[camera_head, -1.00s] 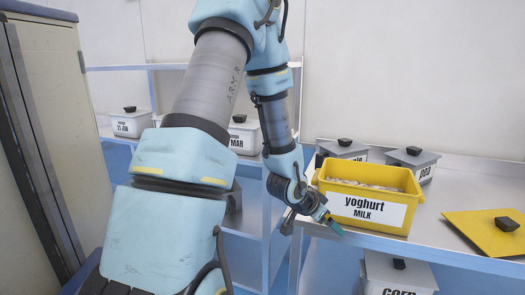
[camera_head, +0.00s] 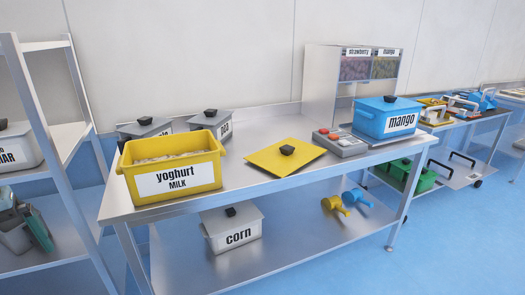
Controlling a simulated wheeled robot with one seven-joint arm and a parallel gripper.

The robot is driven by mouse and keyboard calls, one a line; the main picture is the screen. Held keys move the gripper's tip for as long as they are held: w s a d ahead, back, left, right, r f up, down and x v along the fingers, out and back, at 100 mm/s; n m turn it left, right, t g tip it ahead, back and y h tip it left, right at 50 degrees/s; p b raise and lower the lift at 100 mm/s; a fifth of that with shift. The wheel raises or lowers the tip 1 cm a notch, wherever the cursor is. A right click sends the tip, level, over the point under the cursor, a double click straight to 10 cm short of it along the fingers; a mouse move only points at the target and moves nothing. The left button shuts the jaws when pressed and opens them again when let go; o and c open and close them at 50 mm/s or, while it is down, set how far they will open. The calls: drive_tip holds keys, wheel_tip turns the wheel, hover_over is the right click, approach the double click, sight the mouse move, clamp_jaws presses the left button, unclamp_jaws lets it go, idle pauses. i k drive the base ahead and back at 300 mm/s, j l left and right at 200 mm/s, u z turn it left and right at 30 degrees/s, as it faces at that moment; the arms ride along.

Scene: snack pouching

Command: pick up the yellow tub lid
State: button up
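The yellow tub lid (camera_head: 262,160) is a flat square plate with a black knob. It lies on the steel table, right of the open yellow tub labelled yoghurt milk (camera_head: 172,183), clear of it. The tub holds pale contents.
Behind the yellow tub stand grey lidded tubs (camera_head: 144,129). A grey device with buttons (camera_head: 341,142) and a blue mango tub (camera_head: 387,118) stand right of the lid. A corn tub (camera_head: 233,232) and scoops (camera_head: 336,205) sit on the lower shelf. A shelf rack (camera_head: 70,150) is at left.

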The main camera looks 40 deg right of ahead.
sight(281, 159)
drive_tip(key=l, duration=0.9)
drive_tip(key=k+l+u, duration=0.1)
drive_tip(key=l, duration=1.6)
drive_tip(key=k, duration=0.05)
